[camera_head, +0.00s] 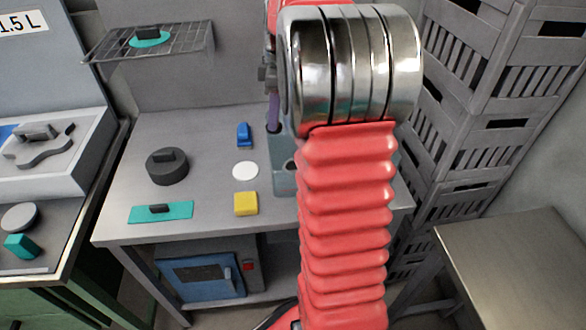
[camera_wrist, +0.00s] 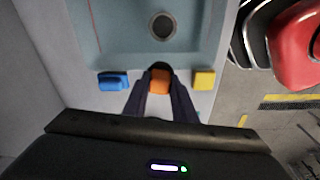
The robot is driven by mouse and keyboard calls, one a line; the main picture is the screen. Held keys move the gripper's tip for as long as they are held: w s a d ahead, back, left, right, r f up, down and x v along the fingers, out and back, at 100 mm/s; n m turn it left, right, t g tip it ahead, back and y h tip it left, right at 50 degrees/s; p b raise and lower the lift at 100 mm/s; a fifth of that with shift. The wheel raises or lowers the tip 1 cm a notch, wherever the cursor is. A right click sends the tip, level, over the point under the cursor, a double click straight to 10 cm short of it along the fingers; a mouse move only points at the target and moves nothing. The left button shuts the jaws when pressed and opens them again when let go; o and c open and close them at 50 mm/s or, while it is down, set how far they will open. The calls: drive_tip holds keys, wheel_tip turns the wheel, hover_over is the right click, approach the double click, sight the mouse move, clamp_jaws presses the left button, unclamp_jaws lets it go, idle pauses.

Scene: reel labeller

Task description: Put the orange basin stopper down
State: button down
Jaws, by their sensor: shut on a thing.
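The orange basin stopper (camera_wrist: 160,79) is between the fingertips of my gripper (camera_wrist: 159,91) in the wrist view. My gripper is shut on it. A dark rounded edge shows just beyond the orange part. In the wrist view the stopper is beside the near wall of a grey-blue basin (camera_wrist: 100,40), between a blue block and a yellow block. The basin's round drain (camera_wrist: 163,26) is visible farther up. Whether the stopper touches the surface below I cannot tell. In the head view my red arm covers most of the basin (camera_head: 283,180), and the stopper is not visible.
On the bench (camera_head: 120,215) are a blue block (camera_head: 243,136), a white disc (camera_head: 245,171), a yellow block (camera_head: 246,204), a dark round lidded piece (camera_head: 167,167) and a teal plate (camera_head: 161,212). A wire shelf (camera_head: 185,42) hangs above. Grey crates (camera_head: 480,130) stand right.

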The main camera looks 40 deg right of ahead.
drive_tip(key=s+d+f+n, duration=0.2)
drive_tip(key=s+d+f, duration=0.1)
drive_tip(key=d+f, duration=0.1)
drive_tip(key=shift+s+d+f, duration=0.15)
drive_tip(key=shift+f, duration=0.3)
drive_tip(key=shift+f, duration=2.5)
drive_tip(key=shift+f, duration=2.5)
